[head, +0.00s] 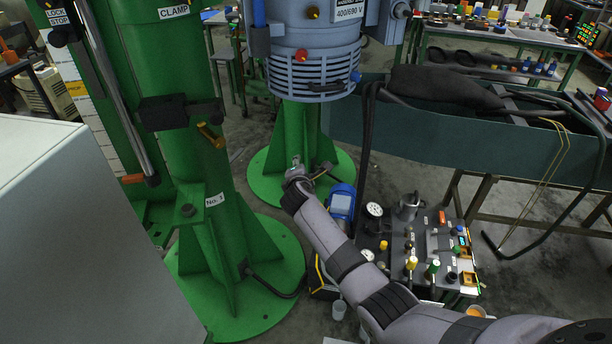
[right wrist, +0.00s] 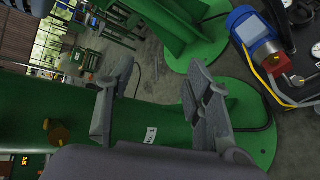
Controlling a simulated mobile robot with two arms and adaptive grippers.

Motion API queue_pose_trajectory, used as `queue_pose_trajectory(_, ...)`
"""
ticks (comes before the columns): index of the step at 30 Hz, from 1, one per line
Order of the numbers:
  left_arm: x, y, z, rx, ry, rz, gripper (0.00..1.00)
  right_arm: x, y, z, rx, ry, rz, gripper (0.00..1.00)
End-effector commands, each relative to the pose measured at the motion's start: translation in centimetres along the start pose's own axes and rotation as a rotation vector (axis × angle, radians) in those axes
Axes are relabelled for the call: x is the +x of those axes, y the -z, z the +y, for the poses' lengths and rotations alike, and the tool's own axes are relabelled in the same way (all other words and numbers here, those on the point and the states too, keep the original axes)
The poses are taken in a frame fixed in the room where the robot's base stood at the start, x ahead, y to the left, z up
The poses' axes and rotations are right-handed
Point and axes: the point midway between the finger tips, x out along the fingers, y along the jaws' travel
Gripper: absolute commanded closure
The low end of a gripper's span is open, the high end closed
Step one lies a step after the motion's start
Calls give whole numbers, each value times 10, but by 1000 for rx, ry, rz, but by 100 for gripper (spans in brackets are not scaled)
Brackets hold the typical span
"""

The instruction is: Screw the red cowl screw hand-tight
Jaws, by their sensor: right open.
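The red cowl screw (head: 301,54) sits on the front of the grey-blue motor cowl (head: 330,68), just above its slotted band. Its depth of seating is too small to tell. My right gripper (head: 297,168) is below the cowl, in front of the green pedestal, apart from the screw. In the right wrist view its two fingers (right wrist: 160,70) are spread apart with nothing between them. I cannot make out the red screw in the right wrist view. My left gripper is not in view.
Green columns (head: 185,150) stand to the left. A blue device (head: 342,203) and a panel with coloured knobs (head: 440,285) stand low to the right. A dark hose (head: 367,140) hangs right of the motor.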

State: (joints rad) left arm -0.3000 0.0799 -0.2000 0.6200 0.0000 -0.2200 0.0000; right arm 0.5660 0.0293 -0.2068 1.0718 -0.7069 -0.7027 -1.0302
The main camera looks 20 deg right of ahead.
Motion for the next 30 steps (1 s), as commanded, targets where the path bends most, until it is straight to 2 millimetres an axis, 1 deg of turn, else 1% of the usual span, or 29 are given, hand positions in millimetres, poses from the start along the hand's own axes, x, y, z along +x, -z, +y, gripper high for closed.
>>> queue_pose_trajectory(1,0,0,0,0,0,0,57,0,3,-9,8,11,7,53)
queue_pose_trajectory(3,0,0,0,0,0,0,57,1,6,-17,18,20,15,53)
queue_pose_trajectory(9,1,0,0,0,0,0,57,1,10,-29,37,35,27,53)
queue_pose_trajectory(25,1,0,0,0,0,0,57,1,11,-33,40,40,30,53)
queue_pose_trajectory(26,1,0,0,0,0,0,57,1,12,-36,43,44,32,53)
queue_pose_trajectory(28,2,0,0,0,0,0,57,1,18,-54,60,66,44,53)
queue_pose_trajectory(29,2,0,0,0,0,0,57,1,21,-65,72,80,52,53)
queue_pose_trajectory(30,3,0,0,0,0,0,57,0,27,-84,93,105,65,53)
